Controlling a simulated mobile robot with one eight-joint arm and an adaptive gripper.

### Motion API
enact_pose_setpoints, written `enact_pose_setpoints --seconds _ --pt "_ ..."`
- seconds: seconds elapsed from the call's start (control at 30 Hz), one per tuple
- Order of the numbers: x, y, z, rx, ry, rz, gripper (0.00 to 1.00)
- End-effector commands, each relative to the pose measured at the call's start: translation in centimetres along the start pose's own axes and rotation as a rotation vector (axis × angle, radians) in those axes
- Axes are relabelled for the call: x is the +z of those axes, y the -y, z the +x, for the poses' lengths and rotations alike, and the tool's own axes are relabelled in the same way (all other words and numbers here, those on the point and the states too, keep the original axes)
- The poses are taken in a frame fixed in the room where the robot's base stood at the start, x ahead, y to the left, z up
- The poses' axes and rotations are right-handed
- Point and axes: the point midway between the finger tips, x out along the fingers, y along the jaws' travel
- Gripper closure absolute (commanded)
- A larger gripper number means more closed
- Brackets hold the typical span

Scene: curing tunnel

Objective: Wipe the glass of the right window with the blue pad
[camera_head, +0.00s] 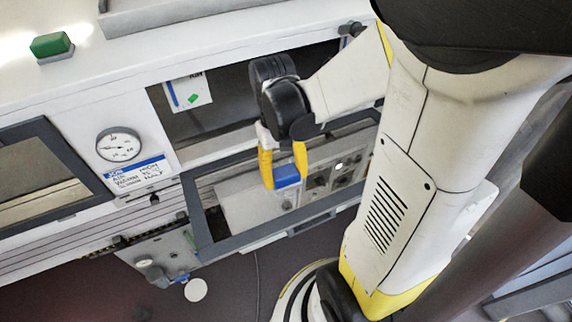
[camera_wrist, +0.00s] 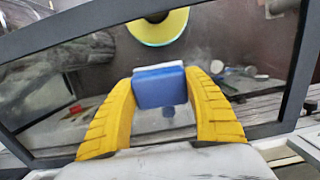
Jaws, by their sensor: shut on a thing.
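My gripper (camera_head: 283,168) has two yellow fingers and is shut on the blue pad (camera_head: 287,174), holding it over the right window (camera_head: 192,222). The wrist view shows the pad (camera_wrist: 160,88) between the yellow fingertips (camera_wrist: 162,98), with a pale layer along its upper edge. Behind it is the window's glass (camera_wrist: 240,50) in a dark frame (camera_wrist: 299,70). A small blue patch below the pad looks like its reflection in the glass. I cannot tell whether the pad touches the glass. My arm covers the window's right end in the head view.
A left window (camera_head: 45,130) with a dark frame is at the far left. Between the windows are a round gauge (camera_head: 118,145) and a blue-and-white label (camera_head: 138,176). A green block (camera_head: 50,44) lies on the white top. Knobs (camera_head: 145,262) stick out below.

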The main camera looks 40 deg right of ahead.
Motion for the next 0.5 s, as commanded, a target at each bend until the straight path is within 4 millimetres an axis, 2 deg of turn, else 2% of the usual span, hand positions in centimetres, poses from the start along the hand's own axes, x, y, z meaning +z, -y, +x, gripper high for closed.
enact_pose_setpoints --seconds 0.17,0.5 --pt "0.1 1.7 -0.1 0.001 0.000 -0.002 0.66" --pt "0.1 3.4 0.0 0.001 0.000 -0.003 0.66"
